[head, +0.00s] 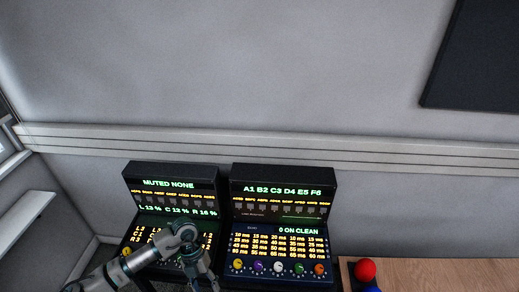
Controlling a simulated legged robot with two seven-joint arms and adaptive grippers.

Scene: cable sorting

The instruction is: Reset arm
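My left arm comes in from the bottom left, and its wrist is in front of the left console (172,182). My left gripper (203,284) points down at the bottom edge of the head view. Its fingertips are cut off or too small to read, so I cannot tell whether it is open or shut. The arm covers part of the left console's lower panel. My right arm and gripper are not in view.
The right console (283,180) stands beside the left one, with lit text and several coloured knobs. A wooden table (440,273) is at the lower right, with a red ball (365,271) and a blue one (372,289). A wall is behind.

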